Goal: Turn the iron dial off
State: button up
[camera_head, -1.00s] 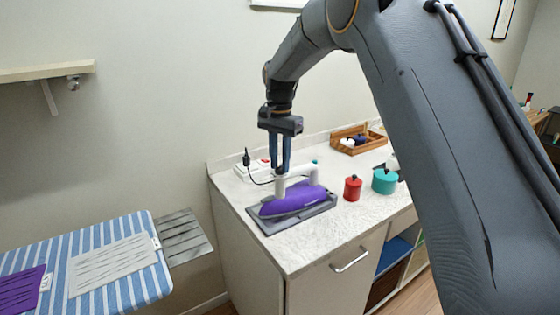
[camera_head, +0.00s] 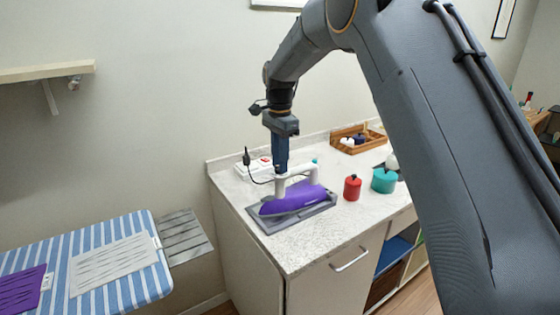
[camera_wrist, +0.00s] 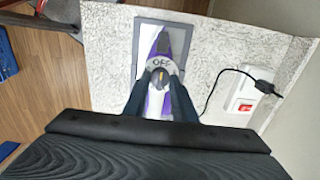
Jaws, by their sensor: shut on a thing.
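The purple and white iron (camera_head: 294,198) lies on a grey rest pad (camera_head: 262,222) on the counter; it also shows in the wrist view (camera_wrist: 160,103). Its round dial (camera_wrist: 160,77) is grey with an orange mark, and the word OFF is printed just above it. My gripper (camera_head: 280,172) points straight down over the iron's handle. In the wrist view its two dark fingers (camera_wrist: 161,84) are shut on the dial, one on each side. The orange mark points up toward the OFF label, slightly tilted if at all.
A power strip (camera_wrist: 242,92) with a red switch and a black plug stands beside the iron. A red canister (camera_head: 352,188), a teal pot (camera_head: 384,181) and a wooden tray (camera_head: 358,138) are to the right. A striped ironing board (camera_head: 100,240) is at left.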

jog(key=o, duration=1.1)
jog(key=shift+c, duration=0.2)
jog(key=shift+r+b, duration=1.35)
jog(key=shift+r, duration=2.6)
jog(key=s+d+f+n, duration=0.5)
jog(key=s+d+f, duration=0.4)
jog(key=s+d, duration=0.25)
jog(key=s+d+f+n, duration=0.3)
jog(key=s+d+f, duration=0.1)
jog(key=s, duration=0.6)
jog(key=s+d+f+n+t+b, duration=0.1)
jog(key=s+d+f+n, duration=0.2)
jog(key=s, duration=0.7)
notch_tip(320, 180, down, 3)
jog(key=shift+s+d+r, duration=0.15)
jog(key=shift+s+d, duration=0.15)
jog(key=shift+d, duration=0.75)
